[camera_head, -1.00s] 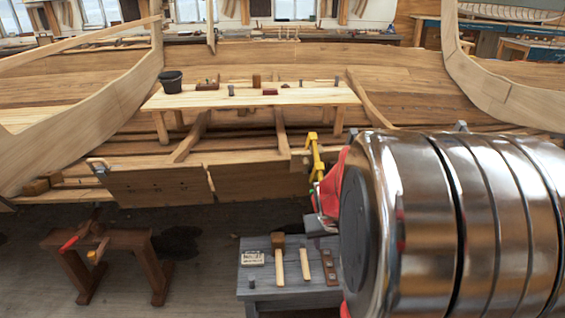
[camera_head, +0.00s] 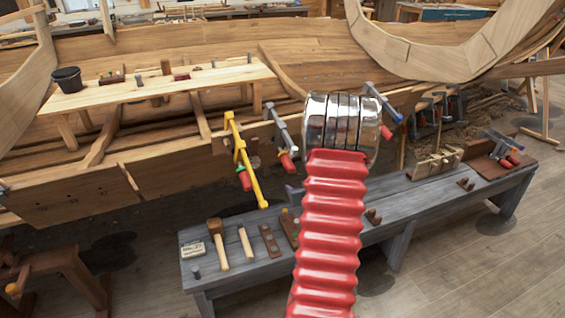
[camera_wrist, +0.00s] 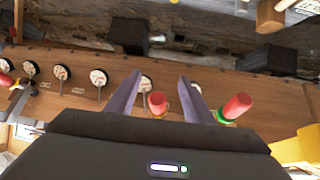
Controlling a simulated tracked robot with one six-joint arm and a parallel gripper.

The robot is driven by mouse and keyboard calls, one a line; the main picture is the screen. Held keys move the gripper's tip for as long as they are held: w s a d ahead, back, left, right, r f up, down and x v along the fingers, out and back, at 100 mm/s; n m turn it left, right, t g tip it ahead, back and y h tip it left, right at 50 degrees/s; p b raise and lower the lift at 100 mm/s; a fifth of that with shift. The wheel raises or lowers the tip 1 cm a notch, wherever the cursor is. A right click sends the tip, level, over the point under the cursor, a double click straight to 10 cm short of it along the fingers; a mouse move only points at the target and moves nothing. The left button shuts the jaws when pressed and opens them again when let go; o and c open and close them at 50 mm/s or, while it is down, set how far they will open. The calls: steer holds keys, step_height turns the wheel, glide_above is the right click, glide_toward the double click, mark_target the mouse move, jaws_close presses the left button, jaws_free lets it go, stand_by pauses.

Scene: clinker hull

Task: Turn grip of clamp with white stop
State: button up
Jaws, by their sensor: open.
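In the head view a yellow clamp (camera_head: 243,160) with a red grip and green collar hangs on the hull plank. Right of it is a grey clamp (camera_head: 281,132) with a red grip (camera_head: 287,161); its collar looks pale, but its colour is hard to tell. Another grey clamp (camera_head: 377,100) with a red grip stands beyond my arm. In the wrist view my gripper (camera_wrist: 158,82) is open, with a red grip (camera_wrist: 157,103) between its fingers, touching neither visibly. The green-collared grip (camera_wrist: 237,106) is just outside the right finger. My gripper is hidden in the head view.
A grey bench (camera_head: 425,197) with a mallet (camera_head: 218,240) and other tools stands below the clamps. A plank table (camera_head: 160,85) with a black bucket (camera_head: 66,79) lies behind. In the wrist view several round white discs (camera_wrist: 98,77) line the plank. Open floor is at right.

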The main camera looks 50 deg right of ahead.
mark_target(283, 161)
steer(key=t, duration=0.2)
steer(key=d+r+t, duration=0.1)
steer(key=t, duration=0.1)
steer(key=r+t, duration=0.1)
steer(key=t, duration=0.1)
steer(key=shift+s+d+r+t, duration=0.15)
steer(key=shift+r+t, duration=0.05)
steer(key=shift+t, duration=0.2)
steer(key=x, duration=1.4)
steer(key=shift+c, duration=0.2)
